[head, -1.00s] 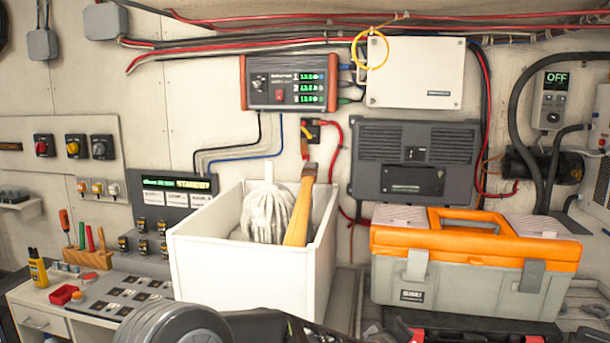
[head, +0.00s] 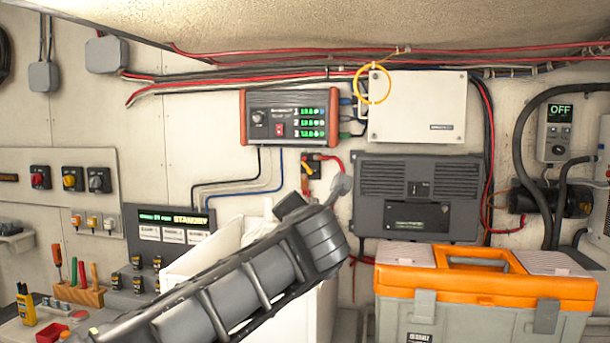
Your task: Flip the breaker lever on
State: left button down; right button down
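The small black breaker (head: 312,161) is on the wall below the red-and-grey meter box, with red wires at its right. A small reddish lever (head: 305,186) appears to hang down from it. My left arm comes in from the lower left across the white bin. My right gripper is out of view.
The white bin (head: 322,310) stands behind my arm, mostly hidden. An orange-and-grey toolbox (head: 480,285) stands to the right. A dark grey unit (head: 418,197) is on the wall right of the breaker. A box at the far right (head: 557,128) reads OFF.

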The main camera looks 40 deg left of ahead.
aim_at(303, 164)
jog(key=i+j, duration=0.65)
jog(key=j, duration=0.3)
jog(key=i+j, duration=0.35)
jog(key=j, duration=0.1)
